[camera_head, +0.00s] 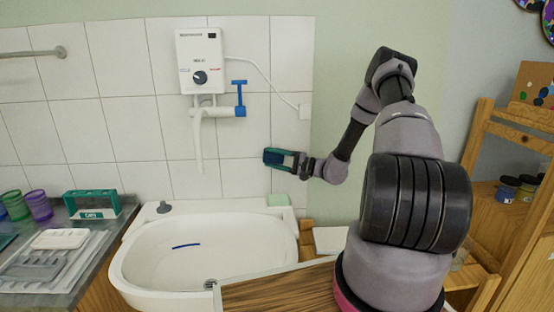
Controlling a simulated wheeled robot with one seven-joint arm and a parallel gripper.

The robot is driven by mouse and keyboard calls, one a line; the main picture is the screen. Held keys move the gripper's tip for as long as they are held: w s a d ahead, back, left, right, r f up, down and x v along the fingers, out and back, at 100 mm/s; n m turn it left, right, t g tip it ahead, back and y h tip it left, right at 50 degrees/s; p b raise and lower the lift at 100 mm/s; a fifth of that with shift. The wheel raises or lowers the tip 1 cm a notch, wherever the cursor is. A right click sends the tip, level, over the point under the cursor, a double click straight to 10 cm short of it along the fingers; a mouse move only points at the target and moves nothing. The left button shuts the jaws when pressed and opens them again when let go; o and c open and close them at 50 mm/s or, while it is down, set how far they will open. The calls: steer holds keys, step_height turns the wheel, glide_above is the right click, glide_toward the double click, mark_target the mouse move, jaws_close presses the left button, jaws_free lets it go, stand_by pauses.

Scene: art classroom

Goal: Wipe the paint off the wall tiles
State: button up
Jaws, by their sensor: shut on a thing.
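White wall tiles (135,125) cover the wall behind the sink. I cannot make out any paint on the tiles from here; the patch behind my gripper is hidden. My gripper (292,162) is shut on a small teal and dark block (272,155), perhaps a sponge or wiper. The block is held in front of the tiles, above the right rear corner of the sink. I cannot tell whether it touches the wall.
A water heater (202,62) and blue-handled tap (240,98) are above. A counter with cups (38,205) stands left, a wooden shelf (520,245) right.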

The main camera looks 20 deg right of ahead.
steer(key=w+a, duration=0.1)
steer(key=a, duration=0.5)
steer(key=shift+w, duration=0.15)
stand_by(0.4)
steer(key=s+a, duration=0.1)
steer(key=s, duration=0.5)
steer(key=shift+a, duration=0.15)
stand_by(0.4)
steer(key=s, duration=0.3)
steer(key=shift+a, duration=0.25)
steer(key=shift+w, duration=0.15)
